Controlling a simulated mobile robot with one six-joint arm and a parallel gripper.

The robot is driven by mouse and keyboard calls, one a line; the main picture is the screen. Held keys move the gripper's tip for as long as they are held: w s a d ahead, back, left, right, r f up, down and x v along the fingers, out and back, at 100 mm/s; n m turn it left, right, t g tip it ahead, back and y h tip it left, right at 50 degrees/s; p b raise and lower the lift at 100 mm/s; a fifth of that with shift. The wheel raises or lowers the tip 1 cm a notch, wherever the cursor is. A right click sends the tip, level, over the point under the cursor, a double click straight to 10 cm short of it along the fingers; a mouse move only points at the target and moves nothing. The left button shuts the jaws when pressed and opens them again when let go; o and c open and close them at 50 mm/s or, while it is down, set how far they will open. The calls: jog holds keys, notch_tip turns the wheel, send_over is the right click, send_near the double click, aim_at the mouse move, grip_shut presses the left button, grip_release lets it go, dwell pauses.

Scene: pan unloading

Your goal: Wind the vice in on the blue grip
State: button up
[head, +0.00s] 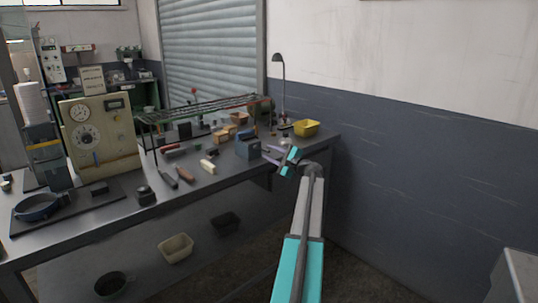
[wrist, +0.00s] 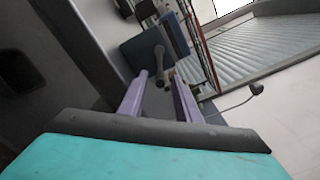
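The vice (head: 248,146) is a blue-grey block near the right end of the bench. In the wrist view it shows as blue-grey blocks (wrist: 143,48) with a grey bar (wrist: 162,59) sticking out towards me. My gripper (head: 267,153) is just right of the vice, at the bench's front edge. In the wrist view its two lilac fingers (wrist: 160,95) are spread apart. The bar's near end lies between their lines of sight, and I see no contact. I cannot make out a separate blue grip, nor what is between the jaws.
A yellow bin (head: 306,127) and a desk lamp (head: 280,85) stand behind the vice. A wire rack (head: 205,107) spans the bench behind. Hand tools (head: 185,174) and a cream block (head: 208,166) lie to the left.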

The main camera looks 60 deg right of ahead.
jog(key=b+v, duration=0.1)
jog(key=v, duration=1.2)
jog(key=shift+s, duration=0.35)
jog(key=shift+a, duration=0.15)
